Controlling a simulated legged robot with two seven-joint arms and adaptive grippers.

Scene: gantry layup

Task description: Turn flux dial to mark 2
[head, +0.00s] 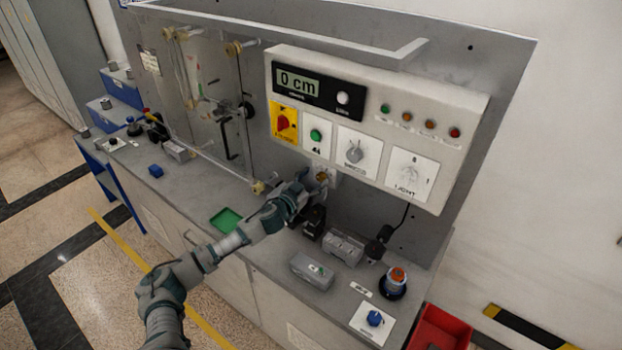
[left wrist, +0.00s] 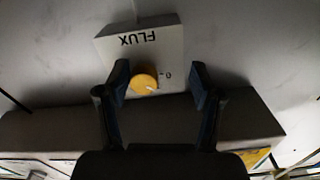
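The flux dial is a round yellow knob (left wrist: 144,82) with a white pointer line, on a small pale plate (left wrist: 160,48) marked FLUX, which appears upside down in the left wrist view. A "0" mark shows beside the knob; other marks are hidden or too small to read. My left gripper (left wrist: 161,74) is open, with one finger on each side of the knob and visible gaps to it. In the head view my left gripper (head: 308,186) is at the wall under the control panel, largely covering the flux dial. My right gripper is not in view.
The control panel (head: 462,140) with a "0 cm" display (head: 298,83), a red-yellow switch (head: 284,123) and a grey knob (head: 354,152) overhangs above. Grey boxes (head: 312,271) and an orange-topped device (head: 395,283) stand on the bench. A green tray (head: 226,219) lies left.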

